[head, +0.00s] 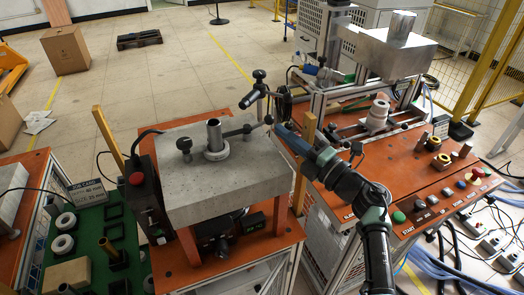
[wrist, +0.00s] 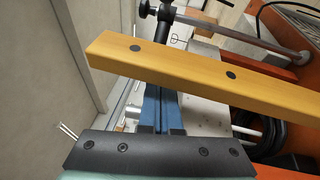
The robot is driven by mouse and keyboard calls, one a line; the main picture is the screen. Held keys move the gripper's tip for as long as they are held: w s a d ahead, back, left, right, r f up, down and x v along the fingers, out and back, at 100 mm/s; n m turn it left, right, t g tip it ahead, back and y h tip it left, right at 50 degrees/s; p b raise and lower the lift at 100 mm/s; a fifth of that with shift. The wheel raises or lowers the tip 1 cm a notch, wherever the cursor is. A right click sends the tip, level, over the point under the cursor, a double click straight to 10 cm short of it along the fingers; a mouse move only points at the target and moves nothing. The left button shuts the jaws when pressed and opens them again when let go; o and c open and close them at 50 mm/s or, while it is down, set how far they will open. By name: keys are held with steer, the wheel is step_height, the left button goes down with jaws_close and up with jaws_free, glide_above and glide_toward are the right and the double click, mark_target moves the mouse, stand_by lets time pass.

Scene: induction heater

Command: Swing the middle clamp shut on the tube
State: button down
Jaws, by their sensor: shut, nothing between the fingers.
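A grey metal tube (head: 214,134) stands upright in a collar on a grey block. A dark arm with a knob (head: 240,131) reaches towards the tube from the right; a black knobbed post (head: 184,147) stands to its left. I cannot tell which part is the middle clamp or whether it touches the tube. My gripper (head: 277,127) is shut and empty, right of the block, near a black upright stand. In the wrist view its blue fingers (wrist: 161,112) lie together, crossed by a yellow bar that hides part of them.
The yellow bar (wrist: 180,65) lies close across the wrist view; a yellow post (head: 304,160) stands beside my arm in the head view. An orange machine table (head: 370,180) is at right; a green tray (head: 90,262) is at left.

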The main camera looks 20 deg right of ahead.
steer(key=b+v, duration=0.1)
steer(key=v, duration=1.2)
steer(key=shift+r, duration=0.15)
stand_by(0.7)
